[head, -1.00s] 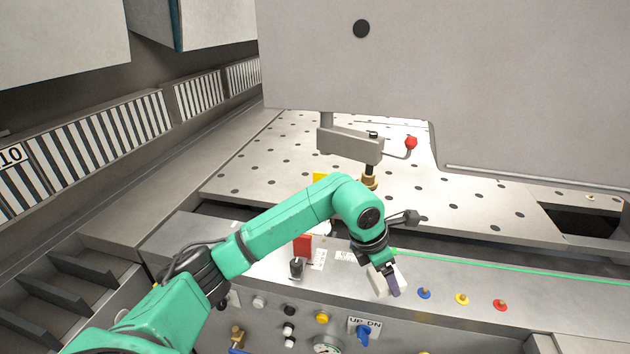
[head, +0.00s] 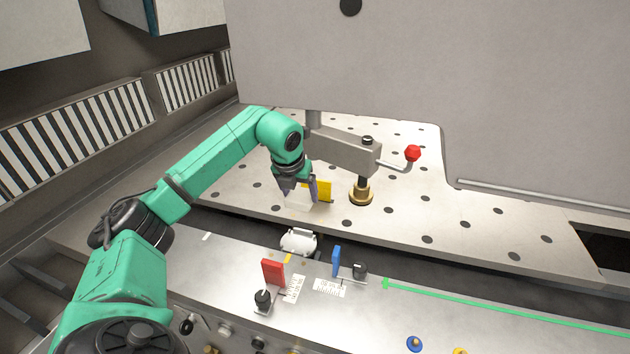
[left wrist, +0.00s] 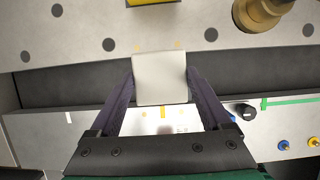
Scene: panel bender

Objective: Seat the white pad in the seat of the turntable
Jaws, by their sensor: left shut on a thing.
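The white pad (head: 298,201) is a pale block between the fingers of my left gripper (head: 299,193), which is shut on it. In the left wrist view the pad (left wrist: 160,78) shows square-on, with a dark finger at each side. The gripper is near the front edge of the perforated table (head: 430,205), beside a yellow block (head: 322,189). A white rounded piece (head: 299,241) sits in the gap at the front ledge, below the pad in the head view. I cannot tell for sure whether it is the turntable; no seat shows clearly. My right gripper is not in view.
A grey clamp arm (head: 342,150) with a red knob (head: 413,153) and a brass foot (head: 361,197) stands just right of the gripper. The front ledge (head: 225,262) carries a red plate (head: 272,272), a blue plate (head: 336,261) and black knobs. The table's right side is clear.

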